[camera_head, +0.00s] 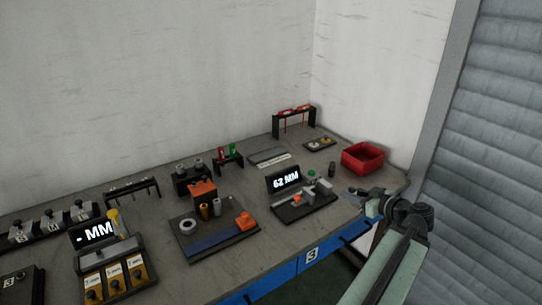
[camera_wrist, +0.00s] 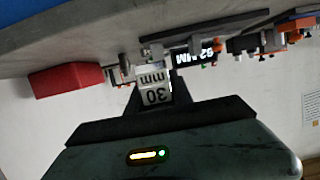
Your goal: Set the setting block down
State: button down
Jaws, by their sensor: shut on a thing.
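The gauge stand (camera_head: 301,208) has a dark base, a grey slide, a green knob and a display reading about "62 MM".
A red bin (camera_head: 362,157) stands at the bench's right end, with a small dark cylinder (camera_head: 332,169) left of it. An orange-and-blue fixture (camera_head: 212,231) lies left of the gauge. Racks and small parts line the back. Bare bench (camera_head: 341,211) shows between gauge and gripper.

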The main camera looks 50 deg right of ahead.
notch_tip(320, 180, up, 13)
jog(key=p, duration=1.2)
jog(key=f+b, duration=1.4)
jog(key=shift+s+d, duration=0.1)
jog(key=shift+s, duration=0.1)
jog(key=shift+r, duration=0.25)
